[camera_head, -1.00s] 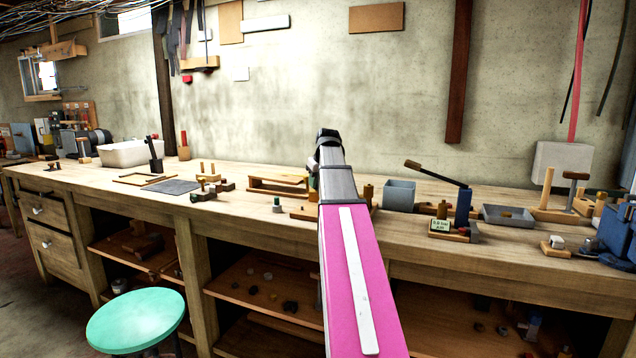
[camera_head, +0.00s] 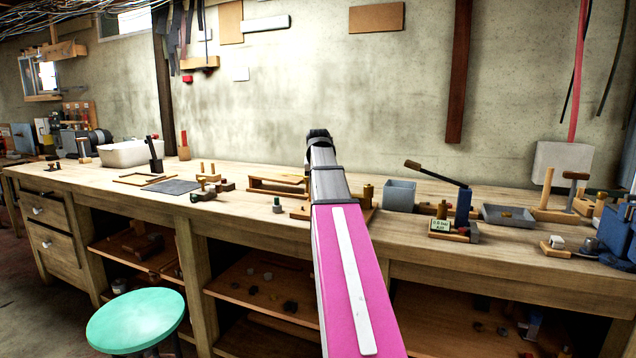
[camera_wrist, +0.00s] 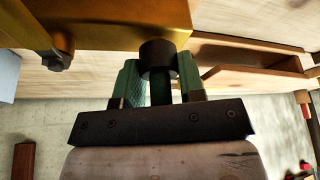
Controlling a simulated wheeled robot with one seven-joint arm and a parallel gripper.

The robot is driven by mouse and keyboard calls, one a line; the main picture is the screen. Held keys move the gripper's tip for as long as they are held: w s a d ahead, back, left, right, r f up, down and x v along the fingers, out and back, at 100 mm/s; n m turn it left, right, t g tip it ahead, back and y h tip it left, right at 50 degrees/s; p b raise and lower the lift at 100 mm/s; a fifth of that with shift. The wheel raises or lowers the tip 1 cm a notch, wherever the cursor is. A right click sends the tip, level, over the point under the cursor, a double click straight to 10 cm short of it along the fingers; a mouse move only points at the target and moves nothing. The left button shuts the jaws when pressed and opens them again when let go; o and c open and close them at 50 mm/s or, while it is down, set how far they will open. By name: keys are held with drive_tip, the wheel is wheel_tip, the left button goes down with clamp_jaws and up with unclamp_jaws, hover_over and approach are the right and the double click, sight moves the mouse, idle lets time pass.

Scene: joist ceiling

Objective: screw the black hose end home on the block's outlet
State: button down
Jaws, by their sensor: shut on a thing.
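In the wrist view my gripper (camera_wrist: 160,68) has green fingers shut on the black hose end (camera_wrist: 158,52), a short dark cylinder with a narrower dark part below it between the fingers. The hose end's far face meets or nearly meets the brass-coloured block (camera_wrist: 115,25); whether it is threaded on cannot be told. The outlet itself is hidden behind the hose end. A bolt-like metal fitting (camera_wrist: 58,60) sticks out of the block at the left. In the head view my arm hides the gripper, the hose end and most of the block's area.
On the workbench (camera_head: 250,225), a wooden rack (camera_head: 278,185) stands left of my arm. A grey bin (camera_head: 399,194), a blue lever tool (camera_head: 463,205) and a grey tray (camera_head: 507,214) stand to the right. A green stool (camera_head: 135,318) is in front.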

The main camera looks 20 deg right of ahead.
drive_tip(key=shift+m, duration=0.3)
drive_tip(key=shift+m+g+h, duration=0.4)
drive_tip(key=shift+m+h, duration=0.2)
drive_tip(key=shift+m, duration=1)
drive_tip(key=shift+w, duration=0.1)
drive_tip(key=shift+m, duration=0.8)
drive_tip(key=shift+r+m+g+h, duration=0.1)
drive_tip(key=shift+m+g+h, duration=0.3)
drive_tip(key=shift+m, duration=0.5)
drive_tip(key=shift+m+g+h, duration=0.3)
drive_tip(key=shift+m+g, duration=0.3)
drive_tip(key=shift+m, duration=1)
